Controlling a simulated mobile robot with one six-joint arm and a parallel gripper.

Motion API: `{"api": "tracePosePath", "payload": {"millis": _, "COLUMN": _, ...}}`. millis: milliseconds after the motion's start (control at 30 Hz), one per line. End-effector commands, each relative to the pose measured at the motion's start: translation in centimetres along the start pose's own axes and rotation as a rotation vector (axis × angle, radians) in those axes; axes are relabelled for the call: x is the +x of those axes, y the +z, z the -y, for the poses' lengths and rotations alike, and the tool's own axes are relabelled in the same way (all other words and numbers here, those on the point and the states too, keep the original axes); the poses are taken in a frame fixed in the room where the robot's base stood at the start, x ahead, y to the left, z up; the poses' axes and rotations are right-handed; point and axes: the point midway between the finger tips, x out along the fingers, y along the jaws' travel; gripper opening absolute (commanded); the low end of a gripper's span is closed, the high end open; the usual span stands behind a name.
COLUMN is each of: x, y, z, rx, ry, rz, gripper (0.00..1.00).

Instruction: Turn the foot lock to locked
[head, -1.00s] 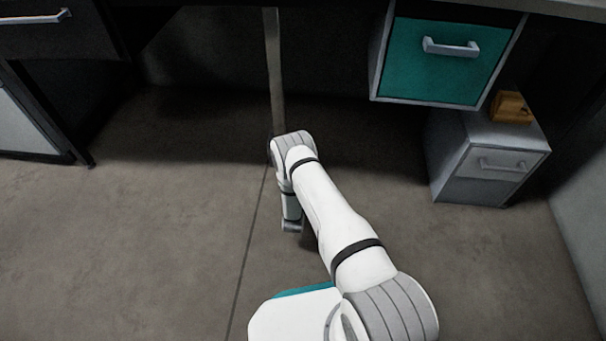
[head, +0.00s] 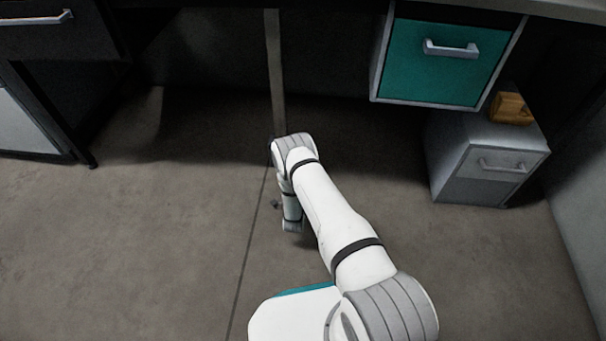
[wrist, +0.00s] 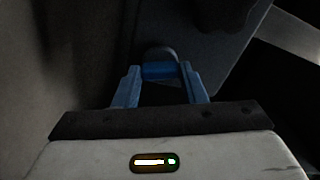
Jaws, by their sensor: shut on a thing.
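My gripper (wrist: 159,76) shows in the wrist view, its two blue fingers on either side of a small dark, round-ended piece with a blue band. I take this piece to be the foot lock (wrist: 160,53); the gripper is shut on it. The view is dark, and whether the lock stands at locked cannot be read. In the head view my arm reaches down to the floor under the bench and hides the fingers and most of the lock.
A teal drawer (head: 446,64) hangs under the bench at the right. Below it stands a grey cabinet (head: 485,165) with an orange-yellow object (head: 510,108) on top. A thin upright post (head: 275,70) stands behind my wrist. The floor (head: 130,240) at left is clear.

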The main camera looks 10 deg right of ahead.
Motion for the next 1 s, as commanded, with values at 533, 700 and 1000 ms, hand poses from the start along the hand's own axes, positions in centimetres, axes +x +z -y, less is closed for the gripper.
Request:
{"api": "tracePosePath", "payload": {"millis": 533, "x": -0.08, "y": -0.42, "z": -0.36, "rx": 0.341, "ry": 0.007, "rz": -0.01, "gripper": 0.15}}
{"api": "tracePosePath", "payload": {"millis": 700, "x": -0.08, "y": -0.45, "z": -0.39, "rx": 0.379, "ry": 0.007, "rz": -0.011, "gripper": 0.15}}
{"api": "tracePosePath", "payload": {"millis": 1000, "x": -0.08, "y": -0.47, "z": -0.43, "rx": 0.392, "ry": 0.007, "rz": -0.011, "gripper": 0.15}}
